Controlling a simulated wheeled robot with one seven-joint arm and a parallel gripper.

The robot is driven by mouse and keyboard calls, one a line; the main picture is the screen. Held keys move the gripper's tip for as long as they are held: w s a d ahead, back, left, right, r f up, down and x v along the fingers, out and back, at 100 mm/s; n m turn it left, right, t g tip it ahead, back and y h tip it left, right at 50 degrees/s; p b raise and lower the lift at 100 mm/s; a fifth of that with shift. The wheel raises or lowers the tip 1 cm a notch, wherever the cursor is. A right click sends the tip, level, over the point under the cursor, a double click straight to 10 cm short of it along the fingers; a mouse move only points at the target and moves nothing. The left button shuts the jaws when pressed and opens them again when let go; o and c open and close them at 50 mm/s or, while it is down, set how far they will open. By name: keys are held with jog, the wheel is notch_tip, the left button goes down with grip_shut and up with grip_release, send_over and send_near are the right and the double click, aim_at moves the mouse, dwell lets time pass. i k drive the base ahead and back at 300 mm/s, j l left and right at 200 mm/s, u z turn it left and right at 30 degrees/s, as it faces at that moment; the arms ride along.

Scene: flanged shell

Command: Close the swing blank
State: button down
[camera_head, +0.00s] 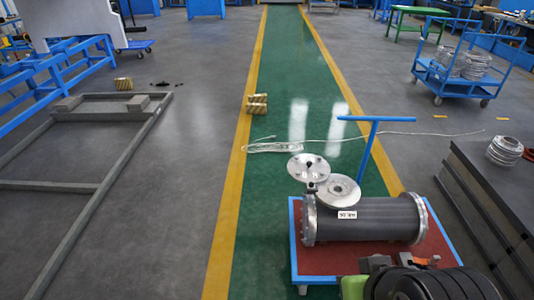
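The flanged shell (375,222) is a dark grey cylinder with silver end flanges and a small white label, lying on a trolley. A silver round nozzle flange (341,189) stands on its top near the left end. The swing blank (309,168) is a silver disc with holes. It sits up and left of the nozzle flange, swung aside, leaving most of the flange face uncovered. A small dark part (311,187) shows between the two discs, perhaps the pivot.
The trolley has a red deck (440,253) and a blue handle (375,119). Dark plates (480,195) stand at right. A black and green machine part fills the bottom right, perhaps mine. Pale cable (275,147) lies behind. The green lane left of the trolley is clear.

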aim_at(309, 168)
jog(key=i+j, duration=0.15)
jog(key=j, duration=0.25)
jog(key=i+j+u, duration=0.1)
jog(key=j, duration=0.25)
jog(key=i+j, duration=0.25)
jog(key=i+j+u, duration=0.1)
jog(key=j, duration=0.4)
jog(key=i+j, duration=0.25)
jog(key=i+u, duration=0.3)
jog(key=i, duration=0.95)
jog(key=i+l, duration=0.25)
jog(key=i+l+u, duration=0.15)
jog(key=l, duration=0.25)
jog(key=i, duration=0.05)
